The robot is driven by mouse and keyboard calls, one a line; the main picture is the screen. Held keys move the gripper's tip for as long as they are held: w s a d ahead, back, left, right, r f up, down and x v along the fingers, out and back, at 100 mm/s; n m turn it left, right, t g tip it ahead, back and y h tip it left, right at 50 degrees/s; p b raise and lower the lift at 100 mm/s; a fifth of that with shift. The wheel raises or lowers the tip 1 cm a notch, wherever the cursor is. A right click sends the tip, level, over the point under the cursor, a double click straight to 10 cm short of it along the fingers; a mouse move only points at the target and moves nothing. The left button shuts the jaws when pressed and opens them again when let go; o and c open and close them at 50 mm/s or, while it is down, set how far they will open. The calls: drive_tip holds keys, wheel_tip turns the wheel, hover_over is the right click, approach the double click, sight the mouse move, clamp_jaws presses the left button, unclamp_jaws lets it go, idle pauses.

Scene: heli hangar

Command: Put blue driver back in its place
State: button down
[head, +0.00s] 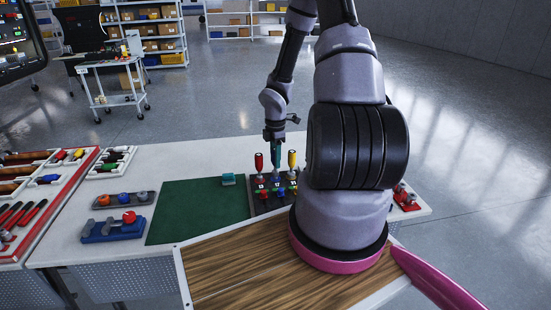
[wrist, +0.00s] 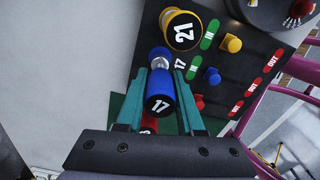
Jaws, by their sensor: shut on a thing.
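The blue driver (wrist: 160,90), marked 17 on its cap, is between the teal fingers of my gripper (wrist: 160,100) in the wrist view. My gripper is shut on its handle. The silver collar of the driver points toward the dark rack (wrist: 225,65), beside the green 17 IN label (wrist: 180,66). Whether its tip is seated in the rack is hidden. In the head view my gripper (head: 275,160) points down at the rack (head: 262,206), between the red driver (head: 259,165) and the yellow driver (head: 292,163). The yellow driver (wrist: 180,28) is marked 21 in the wrist view.
The rack carries yellow (wrist: 232,43), blue (wrist: 212,76) and red (wrist: 199,102) knobs with red OUT labels. A green mat (head: 195,215) with a small teal block (head: 228,179) lies to the left. A red-trimmed tool tray (head: 50,205) is farther left.

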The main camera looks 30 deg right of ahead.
drive_tip(key=shift+f, duration=0.75)
idle(0.4)
drive_tip(key=shift+c, duration=2.2)
unclamp_jaws()
drive_tip(key=shift+r, duration=3.8)
